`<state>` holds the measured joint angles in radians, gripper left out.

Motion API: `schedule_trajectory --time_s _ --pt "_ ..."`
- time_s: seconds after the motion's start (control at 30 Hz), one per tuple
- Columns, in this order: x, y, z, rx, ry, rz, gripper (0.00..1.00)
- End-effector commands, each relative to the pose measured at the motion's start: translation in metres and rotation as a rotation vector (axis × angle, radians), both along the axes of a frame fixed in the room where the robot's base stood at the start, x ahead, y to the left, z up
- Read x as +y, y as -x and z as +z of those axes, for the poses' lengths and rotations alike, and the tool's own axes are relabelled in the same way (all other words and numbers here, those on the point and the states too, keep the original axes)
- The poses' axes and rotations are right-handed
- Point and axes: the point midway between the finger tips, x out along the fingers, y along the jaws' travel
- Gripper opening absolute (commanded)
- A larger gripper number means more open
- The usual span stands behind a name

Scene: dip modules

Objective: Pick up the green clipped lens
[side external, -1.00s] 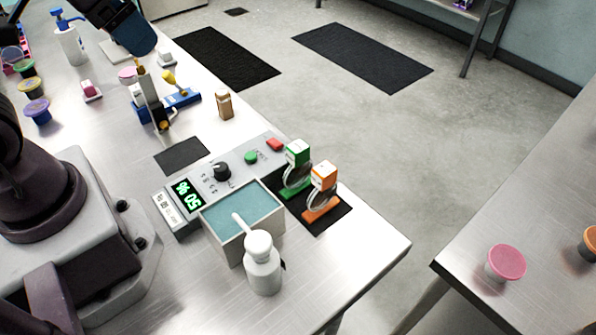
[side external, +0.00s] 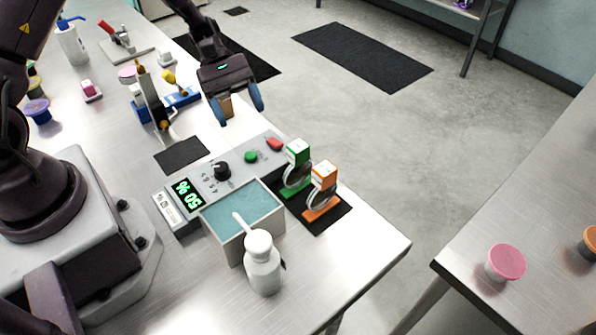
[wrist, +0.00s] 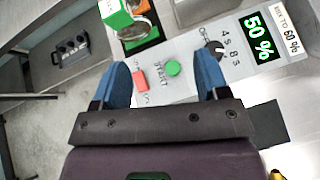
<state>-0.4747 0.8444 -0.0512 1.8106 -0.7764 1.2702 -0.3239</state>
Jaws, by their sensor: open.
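The green clipped lens (side external: 297,166) stands upright on a black mat at the right end of the grey control unit. It has a green and white block on top, a round clear lens below and a green foot. In the wrist view the green clipped lens (wrist: 122,17) is at the top, beyond my left fingertip. My gripper (side external: 243,115) is open with blue fingers, above the table edge, behind and left of the lens and apart from it. In the wrist view my gripper (wrist: 162,80) is empty, with the unit's buttons seen between its fingers.
An orange clipped lens (side external: 322,186) stands close beside the green one. The control unit (side external: 213,183) has a knob, buttons and a bath of bluish liquid. A white bottle (side external: 262,264) stands in front. Yellow-and-blue holders stand left.

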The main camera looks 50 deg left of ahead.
Motion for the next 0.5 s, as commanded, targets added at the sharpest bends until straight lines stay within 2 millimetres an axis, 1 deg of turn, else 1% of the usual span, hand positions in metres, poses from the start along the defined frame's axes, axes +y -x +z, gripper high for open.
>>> schedule_trajectory --time_s 0.03,0.07,0.13,0.2,0.27,0.37,0.5 --pt "0.000 -0.009 -0.007 0.035 0.051 0.056 0.68" --pt "-0.001 -0.015 -0.008 0.053 0.081 0.089 0.68" --pt "-0.003 -0.032 -0.001 0.070 0.138 0.153 0.68" --pt "-0.004 -0.041 0.011 0.083 0.173 0.192 0.68" --pt "-0.008 -0.041 0.013 0.110 0.193 0.205 0.68" --pt "-0.021 -0.040 0.008 0.123 0.192 0.205 0.68" --pt "-0.046 -0.039 -0.003 0.123 0.192 0.203 0.68"
